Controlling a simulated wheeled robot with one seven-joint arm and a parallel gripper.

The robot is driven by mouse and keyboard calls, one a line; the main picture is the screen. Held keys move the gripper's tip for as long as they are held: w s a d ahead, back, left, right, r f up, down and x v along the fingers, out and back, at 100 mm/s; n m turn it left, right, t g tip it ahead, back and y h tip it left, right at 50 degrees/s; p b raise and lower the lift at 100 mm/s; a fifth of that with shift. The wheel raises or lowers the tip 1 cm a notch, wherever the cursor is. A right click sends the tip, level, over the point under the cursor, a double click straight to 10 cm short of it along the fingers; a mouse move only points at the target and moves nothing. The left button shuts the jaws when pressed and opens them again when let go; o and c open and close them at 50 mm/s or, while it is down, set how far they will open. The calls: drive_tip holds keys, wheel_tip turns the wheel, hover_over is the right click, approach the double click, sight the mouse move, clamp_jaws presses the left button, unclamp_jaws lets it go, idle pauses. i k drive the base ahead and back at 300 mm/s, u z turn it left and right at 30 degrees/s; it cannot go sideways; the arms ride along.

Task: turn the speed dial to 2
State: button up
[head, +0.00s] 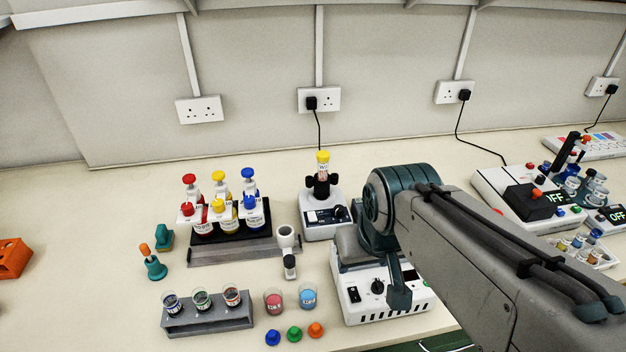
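A white box-shaped device (362,307) stands at the front middle of the bench, with a black round dial (377,286) and a black switch on its front. The dial's markings are too small to read. A smaller white device (325,230) behind it carries a yellow-capped tube and has a dark panel with a black knob (340,213). I cannot tell which knob is the speed dial. My gripper (400,299) hangs in front of the front device, just right of its dial. I see one dark finger shape; contact and opening are unclear. My arm hides the device's upper right.
A rack (230,250) of red, yellow and blue-capped bottles stands at left. A grey rack (207,318) with small cups, two beakers (307,297) and coloured caps (294,334) lie near the front. Other white devices (504,187) stand at right. The far left bench is mostly clear.

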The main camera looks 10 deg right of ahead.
sight(338, 210)
drive_tip(key=k, duration=0.5)
drive_tip(key=u, duration=1.35)
drive_tip(key=k, duration=0.9)
drive_tip(key=z, duration=1.8)
drive_tip(key=i, duration=1)
